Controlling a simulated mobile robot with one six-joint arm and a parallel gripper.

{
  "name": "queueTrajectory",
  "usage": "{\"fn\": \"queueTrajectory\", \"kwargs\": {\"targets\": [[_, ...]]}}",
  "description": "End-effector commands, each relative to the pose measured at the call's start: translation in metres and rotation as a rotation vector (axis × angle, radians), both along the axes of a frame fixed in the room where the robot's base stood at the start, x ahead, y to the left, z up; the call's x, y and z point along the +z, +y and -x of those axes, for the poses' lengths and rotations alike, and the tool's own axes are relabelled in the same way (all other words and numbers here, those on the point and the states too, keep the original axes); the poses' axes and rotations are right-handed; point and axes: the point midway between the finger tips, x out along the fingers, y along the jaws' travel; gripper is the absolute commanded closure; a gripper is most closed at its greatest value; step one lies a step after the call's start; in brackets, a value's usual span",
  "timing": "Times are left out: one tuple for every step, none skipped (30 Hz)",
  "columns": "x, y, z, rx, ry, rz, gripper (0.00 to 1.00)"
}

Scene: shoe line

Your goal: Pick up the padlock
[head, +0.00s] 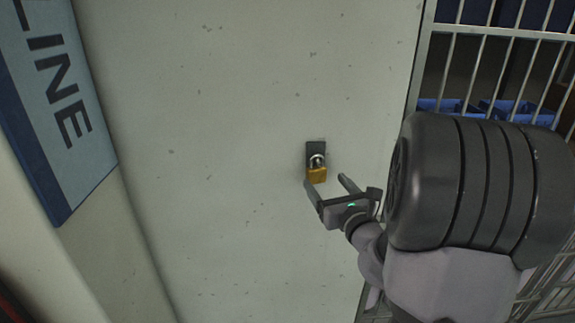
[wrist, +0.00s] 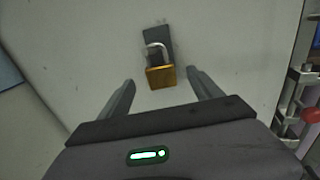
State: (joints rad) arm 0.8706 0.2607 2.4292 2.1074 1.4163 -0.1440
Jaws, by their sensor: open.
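A padlock (head: 317,174) with a gold-brown body and a silver shackle hangs from a dark plate (head: 315,150) on a pale, upright panel, near the middle of the head view. My gripper (head: 325,183) is open and empty, just below and in front of the padlock. In the wrist view the padlock (wrist: 161,75) shows beyond and between the two spread fingers (wrist: 160,84), a little above the line of their tips. The fingers appear apart from it. The shackle passes at the dark plate (wrist: 157,41); how it is fastened there is too small to tell.
The pale panel (head: 240,120) is flat and clear around the padlock. A barred cage (head: 490,35) with blue bins (head: 520,110) behind it stands at the right. A blue and grey sign (head: 60,100) is at the left. A red round part (wrist: 311,116) shows at the right of the wrist view.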

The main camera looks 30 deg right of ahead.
Motion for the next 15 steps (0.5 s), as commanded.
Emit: {"fn": "queueTrajectory", "kwargs": {"targets": [[0.000,-0.001,-0.005,0.001,-0.001,0.001,0.25],[0.000,-0.002,-0.010,0.001,-0.001,0.001,0.25],[0.000,-0.004,-0.018,0.002,-0.001,0.001,0.25],[0.000,-0.005,-0.024,0.003,-0.001,0.000,0.25],[0.001,-0.007,-0.030,0.003,-0.002,0.002,0.25],[0.002,-0.009,-0.038,0.002,-0.002,0.002,0.25],[0.001,-0.011,-0.043,0.002,0.000,0.001,0.25],[0.001,-0.012,-0.047,0.001,0.000,0.001,0.25],[0.002,-0.014,-0.051,0.000,-0.001,0.000,0.25],[0.002,-0.014,-0.053,0.000,-0.001,0.000,0.25],[0.002,-0.015,-0.054,0.000,-0.001,0.000,0.25],[0.002,-0.015,-0.054,0.000,-0.001,0.000,0.25],[0.002,-0.015,-0.054,0.000,0.000,0.000,0.25],[0.002,-0.015,-0.054,0.000,0.000,0.000,0.25],[0.002,-0.015,-0.054,0.000,-0.001,0.000,0.25]]}}
